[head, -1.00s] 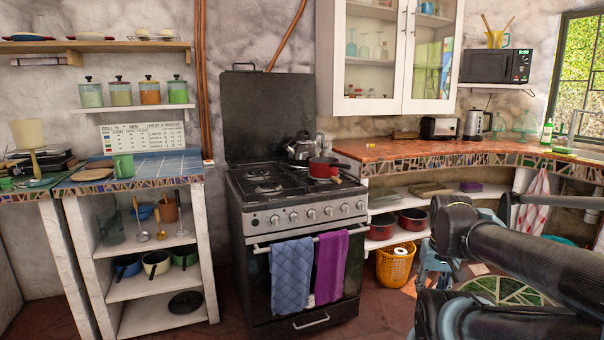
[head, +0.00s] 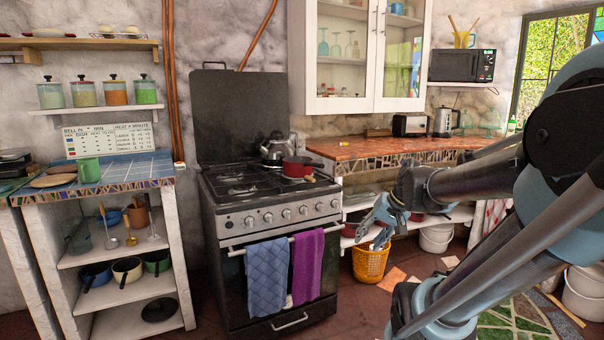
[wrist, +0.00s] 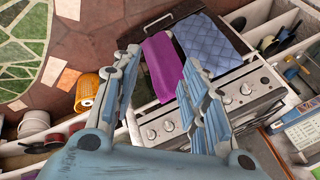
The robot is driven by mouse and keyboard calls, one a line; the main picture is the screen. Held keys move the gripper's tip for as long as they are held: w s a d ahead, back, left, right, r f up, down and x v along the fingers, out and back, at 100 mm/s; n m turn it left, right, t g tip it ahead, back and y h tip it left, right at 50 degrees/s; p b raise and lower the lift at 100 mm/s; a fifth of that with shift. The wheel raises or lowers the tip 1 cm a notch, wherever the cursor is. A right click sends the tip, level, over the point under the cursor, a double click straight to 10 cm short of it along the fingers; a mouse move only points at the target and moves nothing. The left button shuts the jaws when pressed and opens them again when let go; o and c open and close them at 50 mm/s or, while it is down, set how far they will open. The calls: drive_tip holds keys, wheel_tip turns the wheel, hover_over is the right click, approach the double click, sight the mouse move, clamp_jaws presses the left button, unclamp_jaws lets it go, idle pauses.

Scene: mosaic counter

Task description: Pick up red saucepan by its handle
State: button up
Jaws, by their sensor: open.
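The red saucepan (head: 297,167) sits on the right side of the stove top (head: 240,188) in the head view, in front of the kettle. Its short handle, with a light tip, points toward the front right edge of the stove. My gripper (head: 377,226) is in front of the counter, right of the stove and lower than the saucepan, clearly apart from it. In the wrist view my gripper (wrist: 160,62) has its blue fingers spread with nothing between them. They point over the stove front and towels. I cannot make out the saucepan in the wrist view.
A grey kettle (head: 276,150) stands behind the saucepan. A blue towel (head: 266,278) and a purple towel (head: 307,266) hang on the oven rail. The tiled counter (head: 400,148) adjoins the stove on the right. A yellow basket (head: 370,262) stands on the floor below.

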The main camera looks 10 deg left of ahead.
drive_tip(key=w+a+r+m+t+y, duration=0.25)
drive_tip(key=w+r, duration=0.25)
drive_tip(key=w, duration=0.5)
drive_tip(key=w+a+r+m+t+y, duration=0.1)
drive_tip(key=w+a+r+t+y, duration=0.2)
drive_tip(key=w, duration=0.7)
drive_tip(key=w+a+r+m+t+y, duration=0.1)
drive_tip(key=w+r+m+y, duration=0.1)
drive_tip(key=w+r, duration=0.65)
approach(310, 165)
drive_tip(key=shift+x, duration=3.05)
drive_tip(key=shift+d, duration=0.1)
clamp_jaws()
